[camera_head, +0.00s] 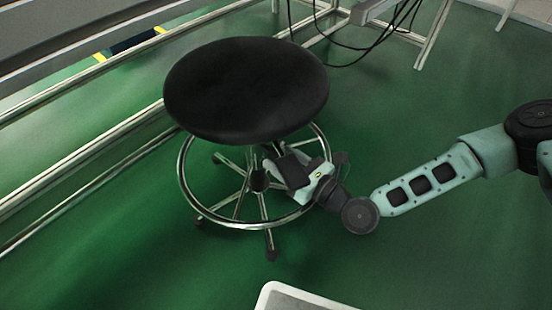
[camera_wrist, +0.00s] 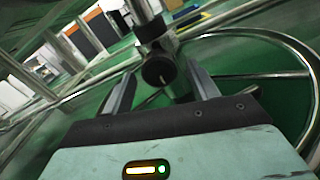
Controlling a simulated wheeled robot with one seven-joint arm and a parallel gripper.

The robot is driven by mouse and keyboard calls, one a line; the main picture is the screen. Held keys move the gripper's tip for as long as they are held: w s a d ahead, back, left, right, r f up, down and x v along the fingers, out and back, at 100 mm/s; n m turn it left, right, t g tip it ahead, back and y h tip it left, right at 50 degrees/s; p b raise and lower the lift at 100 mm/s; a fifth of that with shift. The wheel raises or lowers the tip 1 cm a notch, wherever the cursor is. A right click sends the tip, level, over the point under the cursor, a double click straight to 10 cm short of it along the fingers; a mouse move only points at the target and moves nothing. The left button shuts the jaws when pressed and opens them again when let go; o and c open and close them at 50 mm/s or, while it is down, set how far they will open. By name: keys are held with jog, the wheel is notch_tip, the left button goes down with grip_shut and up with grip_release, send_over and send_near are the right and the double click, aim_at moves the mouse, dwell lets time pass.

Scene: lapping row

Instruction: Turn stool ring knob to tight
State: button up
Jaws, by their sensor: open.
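The stool has a round black seat (camera_head: 246,88) and a chrome foot ring (camera_head: 190,195) below it, on a base with several legs. The dark ring knob (camera_head: 259,181) sits at the stool's centre column under the seat. In the wrist view the black round knob (camera_wrist: 159,71) shows a pale line on its face. My gripper (camera_head: 272,168) reaches in under the seat from the right, above the foot ring. In the wrist view its two fingers (camera_wrist: 160,88) are apart, one on each side of the knob. I cannot tell whether either finger touches it.
Metal rails (camera_head: 85,158) run along the left. A frame with legs (camera_head: 428,38) and hanging black cables (camera_head: 340,55) stands behind the stool. A pale-edged panel (camera_head: 290,298) shows at the bottom. Green floor (camera_head: 440,250) is clear at right.

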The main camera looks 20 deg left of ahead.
jog(key=shift+b+x, duration=0.3)
jog(key=shift+x, duration=1.05)
jog(key=c, duration=1)
